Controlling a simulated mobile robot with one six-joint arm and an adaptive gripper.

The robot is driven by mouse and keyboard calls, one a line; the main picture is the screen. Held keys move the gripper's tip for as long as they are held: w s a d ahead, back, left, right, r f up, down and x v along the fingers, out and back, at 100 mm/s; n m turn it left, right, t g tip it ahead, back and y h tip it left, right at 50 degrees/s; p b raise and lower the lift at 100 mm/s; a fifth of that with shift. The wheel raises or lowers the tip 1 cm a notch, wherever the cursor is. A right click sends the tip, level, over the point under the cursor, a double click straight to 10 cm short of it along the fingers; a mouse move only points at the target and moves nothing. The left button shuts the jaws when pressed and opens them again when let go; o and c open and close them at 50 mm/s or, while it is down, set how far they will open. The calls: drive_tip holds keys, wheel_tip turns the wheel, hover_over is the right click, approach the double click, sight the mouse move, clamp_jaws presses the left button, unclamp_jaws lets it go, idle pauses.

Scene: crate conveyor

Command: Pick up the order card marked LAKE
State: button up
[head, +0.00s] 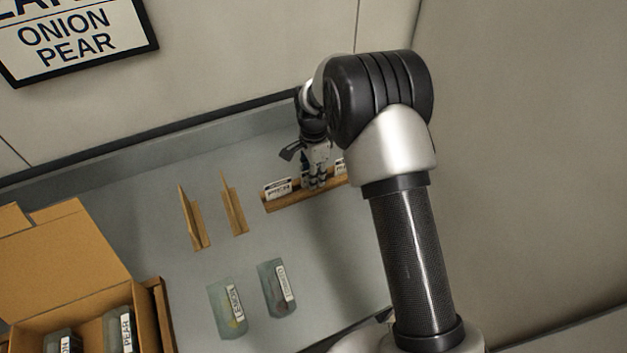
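My gripper (318,180) points down at a wooden card rail (284,203) on the grey counter. One white card (278,188) stands in the rail to the left of my gripper; its small print is hard to read. Part of another white card (340,165) shows to the right, partly hidden by my gripper and arm. I cannot make out LAKE on either card. My fingers are at the rail between these cards; whether they are open or hold a card is too small to tell.
Two thin wooden uprights (192,220) (233,207) stand left of the rail. Two translucent labelled packs (226,309) (276,288) lie in front. An open cardboard box (68,262) with labelled packs is at lower left. A wall sign (75,35) reads ONION, PEAR; its top line is cut off.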

drive_tip(key=shift+r, duration=0.1)
drive_tip(key=shift+c, duration=0.2)
clamp_jaws()
